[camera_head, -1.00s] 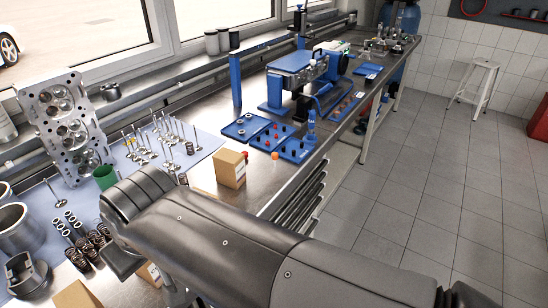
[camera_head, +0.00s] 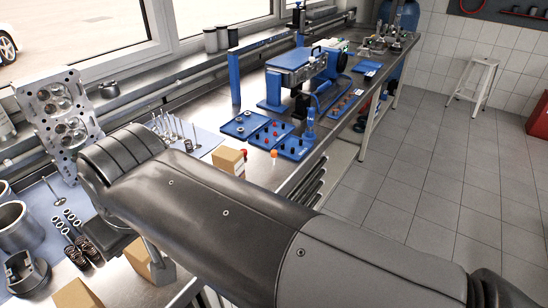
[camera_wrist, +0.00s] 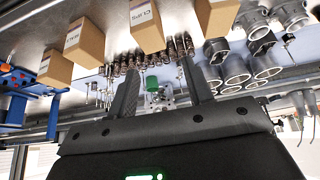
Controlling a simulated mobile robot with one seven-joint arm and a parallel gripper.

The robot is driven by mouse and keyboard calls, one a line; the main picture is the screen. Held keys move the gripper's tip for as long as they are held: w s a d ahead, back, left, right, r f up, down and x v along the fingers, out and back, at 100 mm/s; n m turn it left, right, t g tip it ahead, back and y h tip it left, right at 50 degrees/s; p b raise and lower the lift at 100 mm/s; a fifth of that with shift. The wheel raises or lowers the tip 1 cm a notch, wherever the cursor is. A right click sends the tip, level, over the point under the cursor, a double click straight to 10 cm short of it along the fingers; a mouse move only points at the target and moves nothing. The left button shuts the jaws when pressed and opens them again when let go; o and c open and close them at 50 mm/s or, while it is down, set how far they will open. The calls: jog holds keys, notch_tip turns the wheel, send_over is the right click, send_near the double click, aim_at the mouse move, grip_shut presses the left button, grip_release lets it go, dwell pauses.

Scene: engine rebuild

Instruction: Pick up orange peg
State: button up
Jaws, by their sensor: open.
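A small orange peg (camera_head: 274,156) stands on the bench in the head view, just in front of the blue peg trays and right of a cardboard box. I cannot make it out in the wrist view. My gripper (camera_wrist: 161,88) shows two dark fingers spread apart in the wrist view, with nothing between them. It points toward the bench area with boxes and engine parts, well away from the peg. In the head view my arm hides most of the gripper.
Blue trays (camera_head: 294,149) with red and dark pegs lie behind the orange peg. A cardboard box (camera_head: 229,161) stands to its left. Valves, springs and the cylinder head (camera_head: 62,115) crowd the left bench.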

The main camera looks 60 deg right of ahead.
notch_tip(320, 180, up, 13)
jog(key=w+d+r+m+g+h, duration=0.1)
jog(key=w+d+r+m+h, duration=0.2)
jog(key=w+d, duration=0.95)
jog(key=m, duration=0.4)
send_over(275, 153)
jog(key=s+a, duration=0.2)
jog(key=s, duration=0.1)
notch_tip(275, 153, down, 3)
jog(key=shift+g, duration=0.3)
jog(key=f, duration=1)
jog(key=w+d+f, duration=0.1)
jog(key=f, duration=0.9)
jog(key=w+f, duration=0.1)
jog(key=f, duration=0.9)
jog(key=shift+d+f, duration=0.3)
jog(key=shift+f, duration=0.05)
jog(key=shift+a+x, duration=0.2)
jog(key=shift+x, duration=2.85)
jog(key=shift+s, duration=0.1)
